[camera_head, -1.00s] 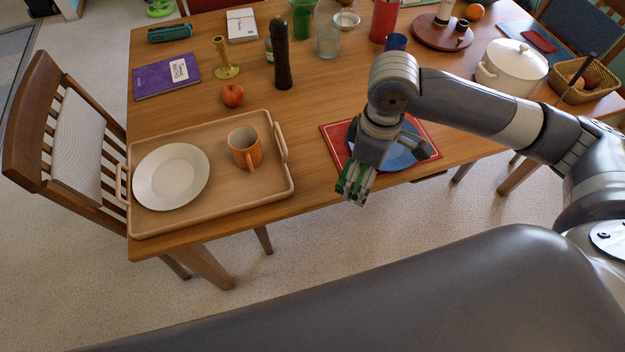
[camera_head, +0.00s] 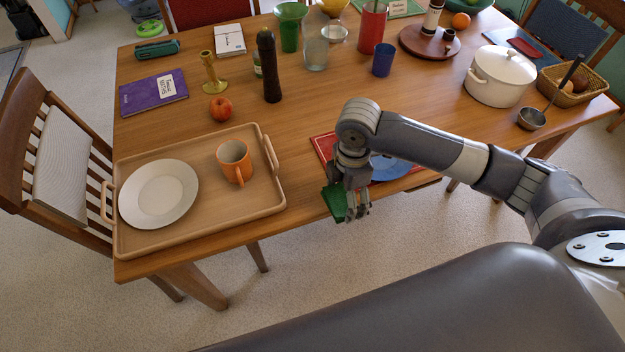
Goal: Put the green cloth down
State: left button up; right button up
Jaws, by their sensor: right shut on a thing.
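The green cloth (camera_head: 334,205) is in the fingers of my right gripper (camera_head: 357,212), at the table's near edge. My right gripper is shut on it and points down. Part of the cloth is hidden behind the fingers. I cannot tell whether the cloth touches the table (camera_head: 300,196). Just behind the gripper lie a red placemat (camera_head: 322,146) and a blue plate (camera_head: 390,168), partly covered by my right arm. My left gripper is not in view.
A wooden tray (camera_head: 222,206) with a white plate (camera_head: 158,194) and an orange mug (camera_head: 234,162) stands left of the gripper. A pepper mill (camera_head: 269,70), a red apple (camera_head: 220,108) and a white pot (camera_head: 499,77) stand farther back. A narrow strip of bare table lies between tray and placemat.

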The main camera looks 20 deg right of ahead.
send_over(314, 188)
jog(key=shift+s+f+p, duration=0.15)
jog(key=shift+f+p, duration=0.2)
jog(key=shift+f, duration=0.1)
jog(key=shift+w+a+f, duration=0.1)
jog(key=shift+w+f, duration=0.05)
jog(key=shift+w, duration=0.05)
jog(key=shift+f+p, duration=0.3)
jog(key=shift+f, duration=1.35)
jog(key=shift+f, duration=0.1)
jog(key=o, duration=0.9)
jog(key=shift+o, duration=0.2)
notch_tip(314, 188, up, 12)
